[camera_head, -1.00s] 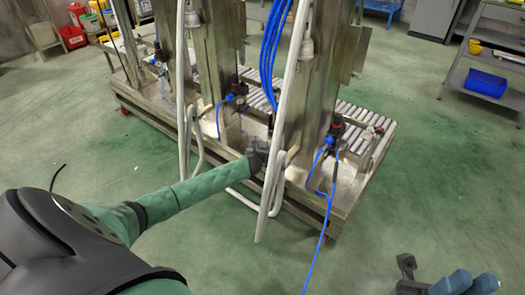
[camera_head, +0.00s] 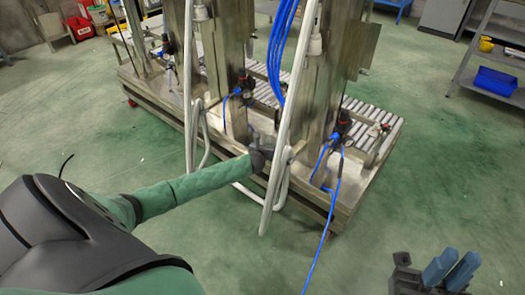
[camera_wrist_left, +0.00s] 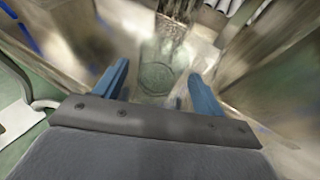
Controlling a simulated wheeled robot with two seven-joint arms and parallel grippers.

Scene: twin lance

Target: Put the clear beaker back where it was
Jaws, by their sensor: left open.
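In the left wrist view a clear, round-bottomed glass shape (camera_wrist_left: 157,77), which looks like the beaker, stands on the metal deck between and just beyond my blue fingertips. Its upper part blends into the blurred metal behind. My left gripper (camera_wrist_left: 158,84) is open around the line of this shape, and no finger visibly touches it. In the head view my left gripper (camera_head: 264,156) reaches in at the steel machine beside the pale hoses, and the beaker cannot be made out there. My right gripper (camera_head: 456,268) is at the lower right, its blue fingers apart and empty.
The steel machine (camera_head: 345,205) has upright columns, a roller conveyor (camera_head: 372,120) and a low deck. Pale hoses (camera_head: 275,180) and a blue hose (camera_head: 325,225) hang close to my left gripper. A shelf with a blue bin (camera_head: 496,81) stands far right. Green floor is open in front.

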